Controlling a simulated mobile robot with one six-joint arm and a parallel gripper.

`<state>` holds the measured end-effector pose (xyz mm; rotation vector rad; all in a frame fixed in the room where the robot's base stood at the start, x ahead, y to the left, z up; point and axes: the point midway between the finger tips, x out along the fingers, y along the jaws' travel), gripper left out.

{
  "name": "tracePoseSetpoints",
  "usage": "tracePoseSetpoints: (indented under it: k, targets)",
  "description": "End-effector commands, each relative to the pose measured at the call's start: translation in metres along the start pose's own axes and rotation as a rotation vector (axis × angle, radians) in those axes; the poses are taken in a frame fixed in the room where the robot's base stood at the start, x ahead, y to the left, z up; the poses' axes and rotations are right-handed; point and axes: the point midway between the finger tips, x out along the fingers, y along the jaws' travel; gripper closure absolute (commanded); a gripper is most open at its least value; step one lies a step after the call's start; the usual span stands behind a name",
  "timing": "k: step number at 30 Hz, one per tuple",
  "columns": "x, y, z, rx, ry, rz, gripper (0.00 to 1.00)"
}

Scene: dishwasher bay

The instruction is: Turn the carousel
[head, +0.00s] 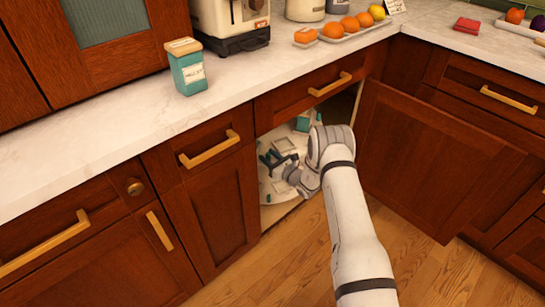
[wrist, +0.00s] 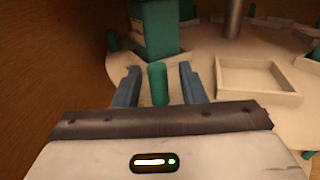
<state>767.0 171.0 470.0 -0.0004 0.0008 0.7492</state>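The carousel (wrist: 205,70) is a pale round shelf inside the open corner cabinet; part of it also shows in the head view (head: 268,190). A grey central post (wrist: 234,18) rises from it. A green upright peg (wrist: 158,84) stands near its rim. My gripper (wrist: 160,84) is open, with one blue-grey finger on each side of this peg and a visible gap on both sides. In the head view my gripper (head: 277,160) is inside the cabinet opening.
A teal box (wrist: 153,25) and a square pale tray (wrist: 257,79) sit on the carousel. More green pegs stand around its rim. The open cabinet door (head: 430,155) is right of my arm. A brown cabinet wall (wrist: 50,70) is close on the left.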

Motion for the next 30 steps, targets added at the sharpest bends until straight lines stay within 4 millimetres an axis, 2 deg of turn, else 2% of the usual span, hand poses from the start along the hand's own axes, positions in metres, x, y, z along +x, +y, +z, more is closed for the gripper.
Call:
tracePoseSetpoints:
  k: [9, 15, 24, 30]
  targets:
    - [-0.051, -0.001, 0.002, 0.003, 0.001, -0.004, 0.63]
    - [-0.072, -0.001, 0.001, 0.001, 0.001, -0.002, 0.63]
    - [-0.075, -0.001, 0.0, 0.0, 0.0, -0.002, 0.64]
    - [-0.073, 0.002, 0.004, -0.006, 0.001, 0.012, 0.8]
